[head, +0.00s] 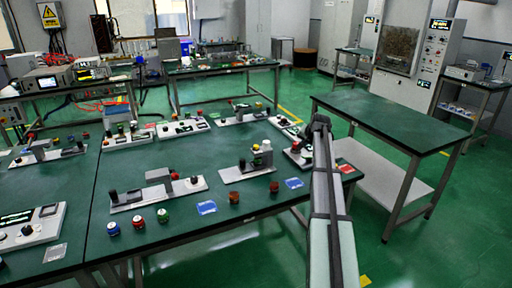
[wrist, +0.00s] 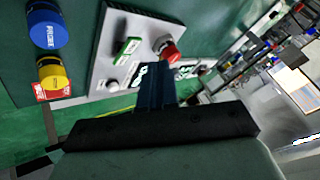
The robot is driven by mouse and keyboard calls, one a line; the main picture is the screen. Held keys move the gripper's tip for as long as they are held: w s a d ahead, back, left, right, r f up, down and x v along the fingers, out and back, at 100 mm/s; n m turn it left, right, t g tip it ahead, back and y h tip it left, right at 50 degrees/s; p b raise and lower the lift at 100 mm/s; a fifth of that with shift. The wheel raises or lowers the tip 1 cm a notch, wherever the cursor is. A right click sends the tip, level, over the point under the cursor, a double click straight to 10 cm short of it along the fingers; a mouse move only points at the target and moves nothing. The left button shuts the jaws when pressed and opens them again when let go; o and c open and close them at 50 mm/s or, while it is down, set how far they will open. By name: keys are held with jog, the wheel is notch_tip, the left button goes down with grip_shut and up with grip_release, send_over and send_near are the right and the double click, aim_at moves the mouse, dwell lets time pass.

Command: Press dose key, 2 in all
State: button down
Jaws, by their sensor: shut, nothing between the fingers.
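My gripper (wrist: 155,75) is shut and empty in the wrist view, its dark fingers over the lower edge of a grey panel (wrist: 105,45). I cannot tell which part is the dose key, and the fingers hide some of the panel. I cannot tell whether the tips touch it. In the head view my arm reaches up to my gripper (head: 319,124), beside a small panel unit (head: 296,157) at the table's right edge.
A blue cap (wrist: 47,30) and a yellow cap (wrist: 54,72) stand beside the panel in the wrist view. Several other white panel units, such as one (head: 150,197), are on the green table (head: 110,245). A bare green table (head: 400,115) stands to the right.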

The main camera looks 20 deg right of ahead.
aim_at(257, 146)
jog(key=w+a+r+n+y, duration=0.1)
jog(key=w+a+r, duration=0.2)
jog(key=a, duration=0.3)
jog(key=w+a+r+n+t+y, duration=0.1)
jog(key=w+a+r, duration=0.2)
jog(key=a, duration=0.3)
jog(key=w+a+r, duration=0.3)
jog(key=w+a, duration=0.2)
jog(key=a, duration=0.1)
jog(key=shift+w+r+n+y, duration=0.2)
jog(key=shift+w+n+y, duration=0.1)
jog(key=shift+n+y, duration=0.1)
jog(key=shift+d+f, duration=0.1)
jog(key=shift+f, duration=4.3)
jog(key=shift+f, duration=0.1)
jog(key=shift+f, duration=0.35)
jog(key=shift+f, duration=0.55)
jog(key=shift+r, duration=1)
